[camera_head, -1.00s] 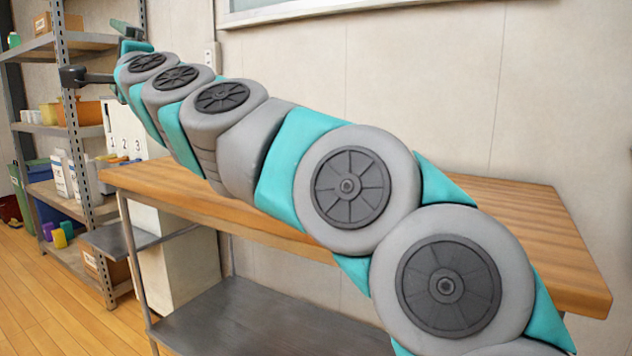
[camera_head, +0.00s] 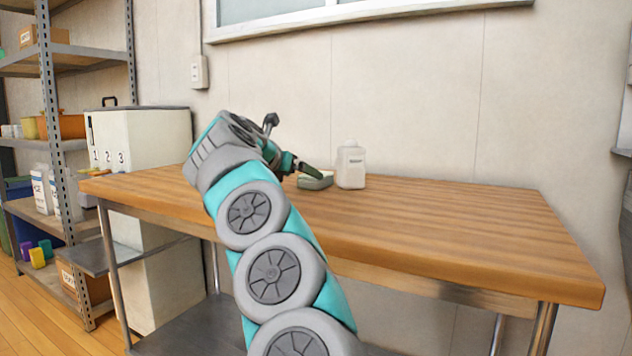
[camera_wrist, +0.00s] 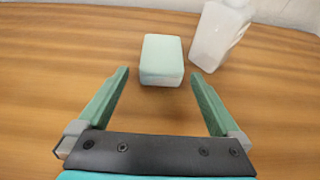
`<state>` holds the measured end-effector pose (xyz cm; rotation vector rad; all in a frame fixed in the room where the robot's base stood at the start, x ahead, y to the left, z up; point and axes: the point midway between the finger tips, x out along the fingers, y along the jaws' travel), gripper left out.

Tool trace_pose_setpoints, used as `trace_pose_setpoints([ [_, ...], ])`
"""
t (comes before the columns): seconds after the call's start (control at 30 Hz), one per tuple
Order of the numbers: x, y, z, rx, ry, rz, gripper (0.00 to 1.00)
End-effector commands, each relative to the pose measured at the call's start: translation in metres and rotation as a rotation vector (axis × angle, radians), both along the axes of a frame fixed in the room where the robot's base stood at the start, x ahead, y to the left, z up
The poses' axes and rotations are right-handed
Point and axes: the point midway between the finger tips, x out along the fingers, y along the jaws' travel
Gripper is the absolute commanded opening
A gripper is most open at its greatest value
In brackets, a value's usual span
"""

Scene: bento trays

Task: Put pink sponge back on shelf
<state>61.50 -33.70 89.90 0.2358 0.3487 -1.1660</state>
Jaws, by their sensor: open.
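No plainly pink sponge shows in either view. A small pale green block (camera_wrist: 162,58), perhaps a sponge, lies flat on the wooden table (camera_wrist: 50,60). In the head view the block (camera_head: 316,182) sits just beside a white bottle. My gripper (camera_wrist: 160,82) is open and empty, its two green fingers spread wide. The block lies just beyond the fingertips and roughly between their lines, not gripped. In the head view my gripper (camera_head: 309,170) is low over the table by the block, partly hidden by my arm.
The white bottle (camera_wrist: 220,35) stands upright just right of the block and also shows in the head view (camera_head: 351,165). The metal shelf unit (camera_head: 48,110) is at the left, with purple and yellow items (camera_head: 38,258) low down. A white cabinet (camera_head: 140,140) stands behind the table. The table's right side is clear.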

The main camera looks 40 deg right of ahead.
Motion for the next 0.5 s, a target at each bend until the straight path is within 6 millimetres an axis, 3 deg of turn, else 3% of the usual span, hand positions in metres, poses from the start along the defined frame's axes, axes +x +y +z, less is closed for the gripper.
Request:
trace_pose_setpoints([
  [0.5, 0.017, -0.045, -0.022, -0.006, 0.001, 0.006, 1.00],
])
